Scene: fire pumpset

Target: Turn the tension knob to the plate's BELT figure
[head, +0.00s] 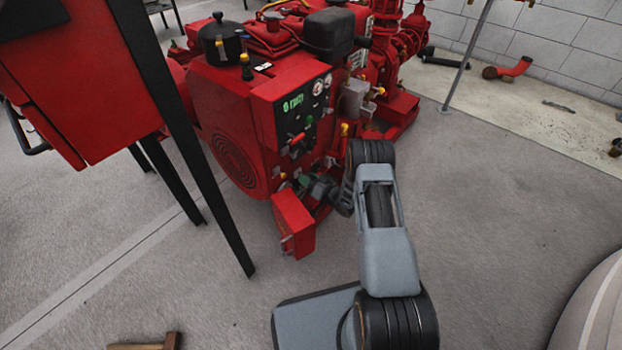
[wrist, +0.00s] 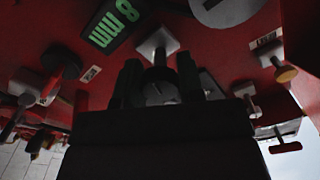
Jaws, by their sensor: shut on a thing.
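In the wrist view, my gripper (wrist: 157,78) has its two dark fingers on either side of a dark, rounded knob (wrist: 158,88), shut on it. I take this to be the tension knob; its markings are too dark to read. A pale squarish piece (wrist: 158,42) shows just beyond the fingertips. A green display (wrist: 113,24) reads "8 mm", tilted. In the head view my gripper (head: 313,187) is at the lower front of the red pumpset (head: 235,105), and the knob is too small to make out. I cannot make out a plate with a BELT figure.
Other small knobs surround my gripper in the wrist view, including a yellowish one (wrist: 286,74) at right and a T-shaped handle (wrist: 285,146). A red open flap (head: 294,223) hangs below my gripper. A red cabinet (head: 75,85) on black legs stands left.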

